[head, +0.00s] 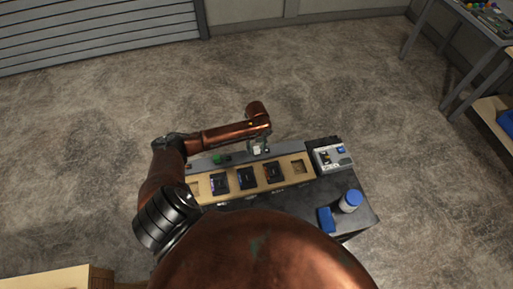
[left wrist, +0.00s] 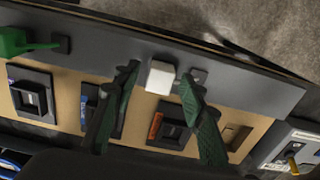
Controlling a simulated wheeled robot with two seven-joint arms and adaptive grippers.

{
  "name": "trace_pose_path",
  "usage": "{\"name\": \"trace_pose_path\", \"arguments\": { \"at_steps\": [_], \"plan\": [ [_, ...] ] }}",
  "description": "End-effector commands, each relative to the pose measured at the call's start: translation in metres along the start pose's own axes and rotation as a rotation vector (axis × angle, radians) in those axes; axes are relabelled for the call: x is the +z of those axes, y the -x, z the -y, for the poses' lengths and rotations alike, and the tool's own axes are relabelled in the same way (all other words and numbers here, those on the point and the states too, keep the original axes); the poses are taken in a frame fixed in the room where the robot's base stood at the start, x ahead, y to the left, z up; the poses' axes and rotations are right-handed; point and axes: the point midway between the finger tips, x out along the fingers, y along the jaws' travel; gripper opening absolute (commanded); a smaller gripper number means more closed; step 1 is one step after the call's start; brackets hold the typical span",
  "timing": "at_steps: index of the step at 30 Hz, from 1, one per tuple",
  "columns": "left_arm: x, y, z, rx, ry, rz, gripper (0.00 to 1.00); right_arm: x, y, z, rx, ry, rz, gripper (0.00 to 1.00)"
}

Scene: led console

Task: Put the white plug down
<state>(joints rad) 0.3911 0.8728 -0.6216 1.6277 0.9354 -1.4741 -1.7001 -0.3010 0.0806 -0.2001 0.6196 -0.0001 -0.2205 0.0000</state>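The white plug (left wrist: 160,76) sits at the grey strip along the back of the console in the left wrist view. My left gripper (left wrist: 160,74) is open, with one green-padded finger on each side of the plug. A gap shows between the plug and the left finger; the right finger is very close to it. I cannot tell whether the plug's underside rests fully on the strip. In the head view my left gripper (head: 258,150) is over the back of the console, with the plug hard to make out there. My right gripper is not in view.
A green plug (left wrist: 14,42) is on the grey strip to the left. The wooden panel (head: 234,181) holds several dark modules. A grey-white device (head: 332,158), a white jar with a blue lid (head: 350,201) and a blue block (head: 326,219) are on the right.

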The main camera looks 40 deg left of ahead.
Motion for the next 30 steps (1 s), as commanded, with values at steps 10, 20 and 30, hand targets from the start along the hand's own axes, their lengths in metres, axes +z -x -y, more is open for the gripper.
{"name": "trace_pose_path", "arguments": {
  "at_steps": [10,20,30],
  "plan": [
    [0.002,0.064,0.001,-0.003,-0.002,0.005,0.39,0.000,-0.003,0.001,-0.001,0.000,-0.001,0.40],
    [0.001,0.113,0.001,-0.002,0.000,0.001,0.39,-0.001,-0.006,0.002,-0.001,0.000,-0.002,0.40],
    [0.000,0.120,0.000,-0.001,0.001,0.000,0.39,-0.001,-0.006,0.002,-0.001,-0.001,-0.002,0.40]
  ]
}}
